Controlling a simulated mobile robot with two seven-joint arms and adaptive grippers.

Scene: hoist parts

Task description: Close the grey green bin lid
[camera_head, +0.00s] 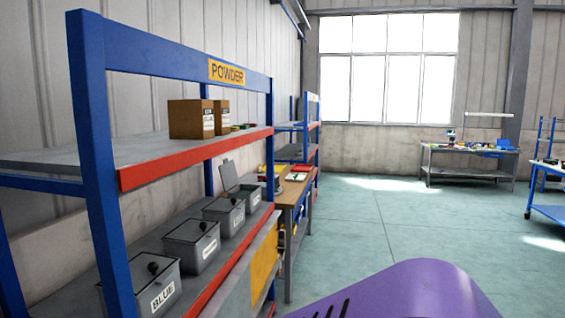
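A row of grey bins stands on the lower shelf of the blue rack at the left. The farthest bin (251,203) has its grey lid (229,175) standing open, tilted up at its left side. I cannot read its label, and its inside shows only partly. The three nearer bins, including the closest one (140,284) labelled "BLUE", have their lids shut with dark knobs on top. Neither of my grippers is in view.
The rack (95,150) has a red-edged upper shelf (190,158) above the bins, with two cardboard boxes (191,119) on it. A wooden workbench (294,193) stands just beyond the rack. The green floor (370,225) is open to the right.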

